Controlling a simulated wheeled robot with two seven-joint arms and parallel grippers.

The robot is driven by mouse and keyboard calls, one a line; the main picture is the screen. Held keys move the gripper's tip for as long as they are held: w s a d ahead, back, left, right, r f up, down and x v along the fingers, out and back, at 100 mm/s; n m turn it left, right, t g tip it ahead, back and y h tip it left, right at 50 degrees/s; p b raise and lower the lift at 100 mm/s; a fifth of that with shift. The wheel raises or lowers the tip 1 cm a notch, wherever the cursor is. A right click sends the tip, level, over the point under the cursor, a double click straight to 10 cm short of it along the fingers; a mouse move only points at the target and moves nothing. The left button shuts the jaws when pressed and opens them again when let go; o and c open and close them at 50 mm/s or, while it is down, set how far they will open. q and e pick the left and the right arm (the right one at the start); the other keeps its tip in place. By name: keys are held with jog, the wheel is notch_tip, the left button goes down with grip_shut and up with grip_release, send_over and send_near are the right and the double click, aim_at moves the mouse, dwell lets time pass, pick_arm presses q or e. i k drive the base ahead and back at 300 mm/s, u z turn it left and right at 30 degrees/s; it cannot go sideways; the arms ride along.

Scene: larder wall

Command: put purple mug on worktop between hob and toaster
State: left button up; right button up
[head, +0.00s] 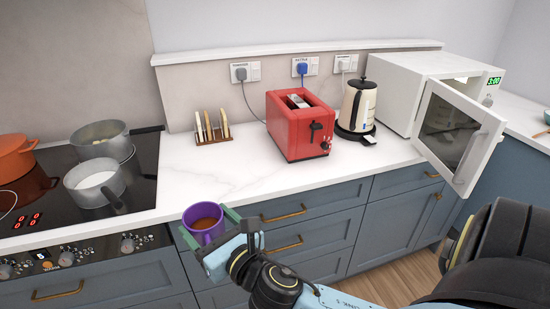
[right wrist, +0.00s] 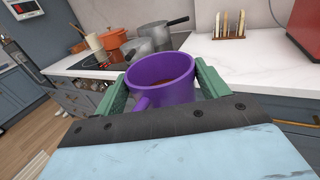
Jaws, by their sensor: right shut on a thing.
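The purple mug (head: 203,224) holds a brown liquid and is upright. My right gripper (head: 206,228) is shut on it, with green fingers on either side; it also shows in the right wrist view (right wrist: 162,88). In the head view the mug appears in front of the worktop's front edge, over the drawers. The white worktop (head: 200,168) runs between the black hob (head: 143,158) at left and the red toaster (head: 300,128). My left gripper is not in view.
A toast rack (head: 212,128) with slices stands at the back of the worktop, left of the toaster. Pans (head: 95,185) stand on the hob. A kettle (head: 357,105) and a microwave (head: 400,80) with its door open are at right. The worktop in front of the rack is clear.

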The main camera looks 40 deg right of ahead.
aim_at(236, 174)
jog(key=z, duration=0.4)
jog(key=i, duration=1)
